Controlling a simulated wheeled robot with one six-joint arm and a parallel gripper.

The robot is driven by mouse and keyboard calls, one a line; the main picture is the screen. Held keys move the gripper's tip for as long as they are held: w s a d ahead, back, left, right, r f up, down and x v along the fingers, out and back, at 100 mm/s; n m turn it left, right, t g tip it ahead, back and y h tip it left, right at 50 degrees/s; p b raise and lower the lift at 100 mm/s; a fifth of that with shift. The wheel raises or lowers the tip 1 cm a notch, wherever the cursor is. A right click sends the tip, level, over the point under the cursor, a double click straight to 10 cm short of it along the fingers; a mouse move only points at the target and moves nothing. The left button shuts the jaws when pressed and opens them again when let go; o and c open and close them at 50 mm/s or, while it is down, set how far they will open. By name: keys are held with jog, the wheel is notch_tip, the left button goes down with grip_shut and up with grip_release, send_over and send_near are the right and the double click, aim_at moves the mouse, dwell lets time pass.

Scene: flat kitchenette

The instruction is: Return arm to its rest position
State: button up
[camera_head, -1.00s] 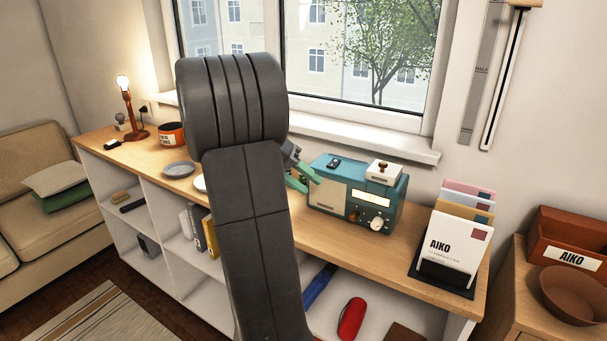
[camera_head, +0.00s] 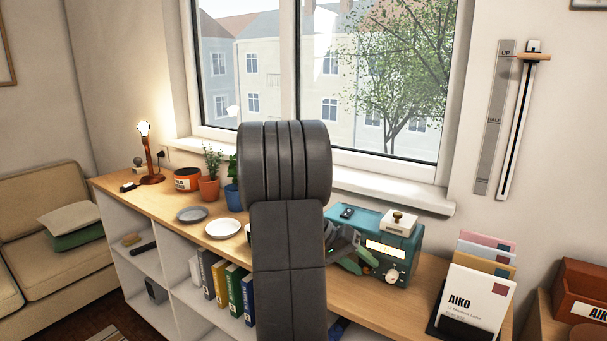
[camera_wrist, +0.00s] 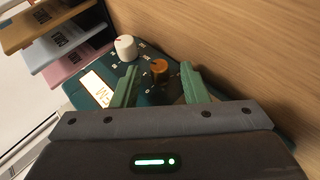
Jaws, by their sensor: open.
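My gripper (camera_head: 352,260) shows in the head view just right of my dark arm, which hides part of it. Its green fingers are in front of the teal radio (camera_head: 405,262) on the shelf top. In the wrist view, the two green fingers (camera_wrist: 160,86) are apart with nothing held. The radio's orange-brown knob (camera_wrist: 160,68) shows between them, with a white knob (camera_wrist: 125,47) and a lit display (camera_wrist: 98,88) to the left. I cannot tell how far the fingertips are from the radio's front.
A letter rack (camera_head: 440,325) with envelopes stands right of the radio. Plates (camera_head: 223,228), potted plants (camera_head: 209,187) and a lamp (camera_head: 150,165) stand left of my arm. A white box with a brass knob (camera_head: 398,222) sits on the radio. A wall slider (camera_head: 520,130) is at right.

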jog(key=shift+a, duration=0.15)
jog(key=s+p+v, duration=0.1)
jog(key=v, duration=1.2)
jog(key=x, duration=0.8)
jog(key=w+b+x, duration=0.1)
jog(key=x, duration=0.3)
jog(key=shift+d+f, duration=0.1)
jog(key=shift+d, duration=0.55)
jog(key=shift+s+m+t+y+p, duration=0.15)
jog(key=shift+m+t+y+p, duration=0.2)
jog(key=shift+y+p, duration=0.5)
jog(key=y+p, duration=0.1)
jog(key=t+y+p, duration=0.1)
jog(key=shift+s+d+r+m+p, duration=0.15)
jog(key=shift+d+r+m+p, duration=0.1)
jog(key=shift+r+p, duration=0.1)
jog(key=t+y+p, duration=0.1)
jog(key=y+p, duration=0.1)
jog(key=p, duration=0.1)
jog(key=t+y+p, duration=0.1)
jog(key=p, duration=0.2)
jog(key=shift+s+d+r+m+t+y+p, duration=0.1)
jog(key=shift+s+d+m+t+y+p, duration=0.15)
jog(key=shift+d+m+y+p, duration=0.15)
jog(key=shift+a+r, duration=0.15)
jog(key=shift+r, duration=0.2)
jog(key=v, duration=0.9)
jog(key=shift+s+a, duration=0.15)
jog(key=shift+s, duration=0.1)
